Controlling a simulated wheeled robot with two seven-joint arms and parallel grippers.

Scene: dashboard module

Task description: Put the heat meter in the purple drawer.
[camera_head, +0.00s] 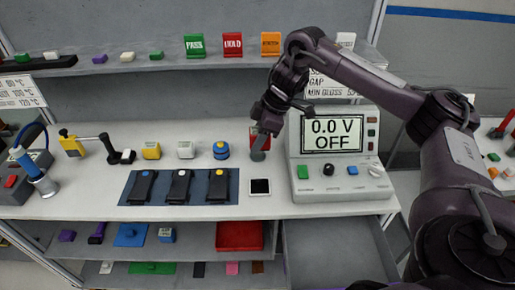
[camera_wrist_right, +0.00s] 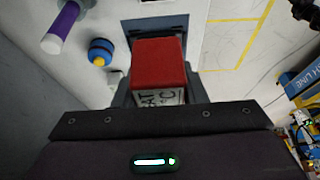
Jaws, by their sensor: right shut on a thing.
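My right gripper (camera_head: 264,138) is over the bench, left of the voltage display unit. It is shut on the heat meter (camera_head: 256,136), a small block with a red top. In the right wrist view the heat meter (camera_wrist_right: 160,65) sits between the fingers, with a white face carrying partly hidden black letters. An open grey drawer (camera_head: 335,245) shows under the bench at lower right and looks empty. A dark purple strip shows at the picture's bottom edge below it; I cannot tell whether it belongs to the drawer. My left gripper is not in view.
The display unit (camera_head: 335,150) reads 0.0 V OFF. A blue mat (camera_head: 150,203) with several black devices, a blue round piece (camera_head: 221,150) and a black-screened square (camera_head: 260,187) are on the bench. A red tray (camera_head: 240,236) is on the shelf below.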

